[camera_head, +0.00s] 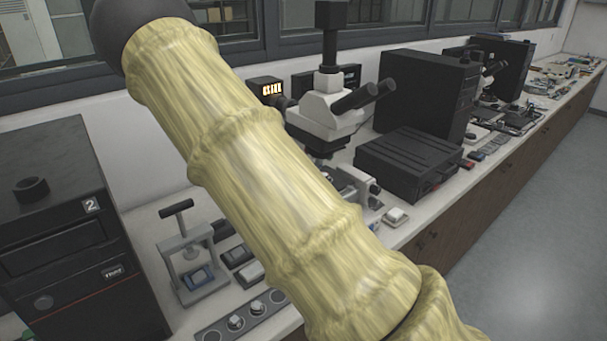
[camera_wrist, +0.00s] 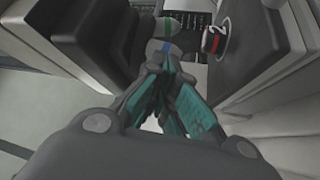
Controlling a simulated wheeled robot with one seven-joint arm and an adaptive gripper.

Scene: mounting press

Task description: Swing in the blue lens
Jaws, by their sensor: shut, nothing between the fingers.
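The microscope (camera_head: 325,112) stands on the bench in the head view, partly behind my sleeved arm. In the wrist view, a grey lens with a blue band (camera_wrist: 167,47) is just beyond my fingertips. A lens with a green band (camera_wrist: 151,27) is beside it. A dark round part with a red and white band (camera_wrist: 213,42) is to the right. My gripper (camera_wrist: 171,62) is shut and empty, its teal-padded fingers pointing at the blue-banded lens. I cannot tell whether the tips touch it. The head view does not show the gripper.
A flat black box (camera_head: 408,158) and a tall dark case (camera_head: 425,90) stand right of the microscope. A small press (camera_head: 192,258) and a strip with knobs (camera_head: 240,318) are on the near bench. A dark machine (camera_head: 75,235) is at left. Large grey bodies flank the gripper closely.

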